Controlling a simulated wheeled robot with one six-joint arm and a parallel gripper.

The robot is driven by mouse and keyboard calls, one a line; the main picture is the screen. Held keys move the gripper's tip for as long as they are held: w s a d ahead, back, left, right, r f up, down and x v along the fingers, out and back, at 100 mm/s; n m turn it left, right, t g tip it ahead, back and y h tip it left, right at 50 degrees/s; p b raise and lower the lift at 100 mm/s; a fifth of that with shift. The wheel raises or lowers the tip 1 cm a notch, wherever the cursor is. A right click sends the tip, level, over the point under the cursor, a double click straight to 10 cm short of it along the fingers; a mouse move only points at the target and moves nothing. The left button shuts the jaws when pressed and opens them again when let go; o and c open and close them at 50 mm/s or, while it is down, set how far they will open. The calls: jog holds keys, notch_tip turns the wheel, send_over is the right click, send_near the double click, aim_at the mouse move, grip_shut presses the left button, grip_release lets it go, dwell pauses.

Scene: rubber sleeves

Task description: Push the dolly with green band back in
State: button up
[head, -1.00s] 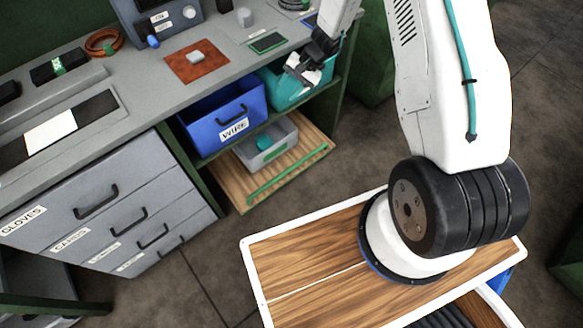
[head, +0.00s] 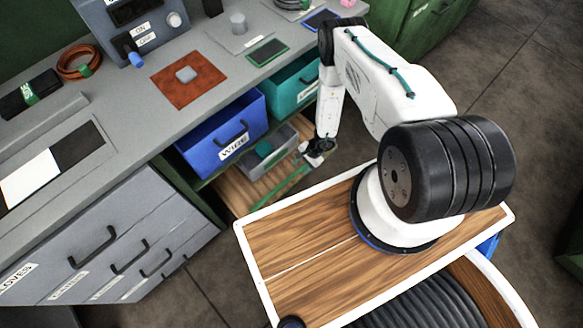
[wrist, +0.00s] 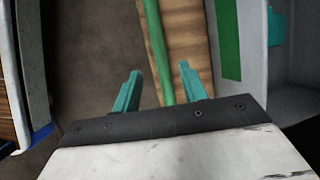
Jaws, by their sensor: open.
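The dolly (head: 232,191) is a low wooden board sticking out from under the bench. A green band (head: 281,187) runs along its outer edge. A grey bin (head: 283,142) with a teal item inside stands on it. My gripper (head: 314,157) is low at the dolly's far outer corner and covers part of it. In the wrist view, my gripper (wrist: 160,88) is open with teal fingers apart and nothing held. The green band (wrist: 156,45) runs between the fingers in the picture, beside the wood (wrist: 186,40). I cannot tell whether they touch.
A blue WIRE bin (head: 222,130) and a teal bin (head: 292,85) sit on the shelf above the dolly. The bench top (head: 130,110) holds several items. Grey drawers (head: 100,245) stand at left. Bare floor (head: 205,285) lies in front of the dolly.

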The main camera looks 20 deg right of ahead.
aim_at(293, 175)
jog(key=x, duration=0.7)
jog(key=shift+a+f, duration=0.15)
jog(key=shift+f, duration=0.15)
grip_shut()
